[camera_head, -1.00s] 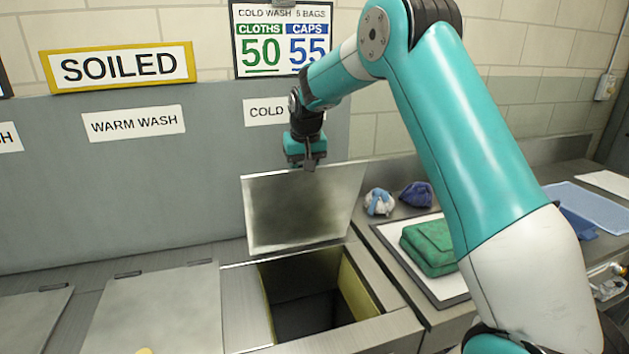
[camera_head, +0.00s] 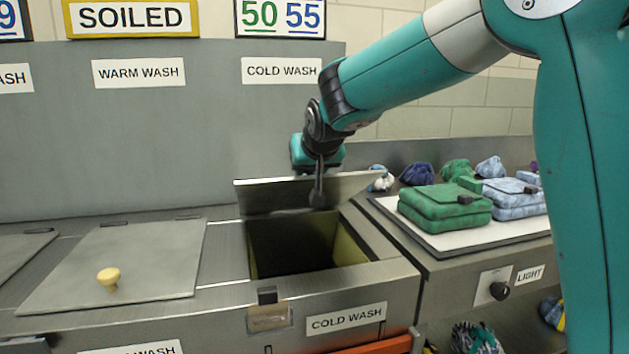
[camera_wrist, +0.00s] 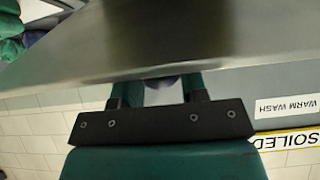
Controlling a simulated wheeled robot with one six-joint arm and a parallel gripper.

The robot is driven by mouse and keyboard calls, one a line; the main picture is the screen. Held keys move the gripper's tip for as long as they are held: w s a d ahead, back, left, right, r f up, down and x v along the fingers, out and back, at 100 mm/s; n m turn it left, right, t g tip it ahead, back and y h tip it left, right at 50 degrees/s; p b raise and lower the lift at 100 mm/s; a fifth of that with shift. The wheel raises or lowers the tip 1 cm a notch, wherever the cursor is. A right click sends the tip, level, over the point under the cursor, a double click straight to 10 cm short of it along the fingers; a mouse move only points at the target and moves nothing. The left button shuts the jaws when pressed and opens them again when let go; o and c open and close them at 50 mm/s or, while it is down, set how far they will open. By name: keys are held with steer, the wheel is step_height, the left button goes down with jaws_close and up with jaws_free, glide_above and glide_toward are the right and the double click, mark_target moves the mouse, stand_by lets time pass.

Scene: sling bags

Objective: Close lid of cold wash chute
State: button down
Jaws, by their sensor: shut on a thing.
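The cold wash chute lid (camera_head: 350,188) is a flat grey metal plate, partly open and tilted over the back of the chute opening (camera_head: 290,245). The dark opening shows in front of and below it in the head view. My gripper (camera_head: 318,195) is at the lid's upper edge, with a dark finger overlapping its near face, and is shut on the lid. In the wrist view the lid (camera_wrist: 150,45) spans the picture just beyond my gripper (camera_wrist: 158,80). The exact contact at the fingertips is hidden.
The closed warm wash lid (camera_head: 150,255) with a yellow knob (camera_head: 108,280) lies to the left. On the right counter, a white board (camera_head: 450,240) bears green bags (camera_head: 445,207) and pale blue bags (camera_head: 515,200). A grey panel with signs stands behind the chutes.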

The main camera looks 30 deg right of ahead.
steer(key=s+a+f+t+b, duration=0.1)
steer(key=s+f+t+b, duration=0.2)
steer(key=f+b, duration=0.6)
steer(key=s+b, duration=0.2)
steer(key=b, duration=0.3)
steer(key=shift+t+h+b, duration=0.3)
steer(key=shift+h, duration=0.1)
steer(key=shift+s, duration=0.1)
steer(key=c, duration=0.7)
jaws_free()
steer(key=shift+p+v, duration=5.4)
steer(key=shift+v, duration=3.35)
steer(key=shift+f, duration=0.1)
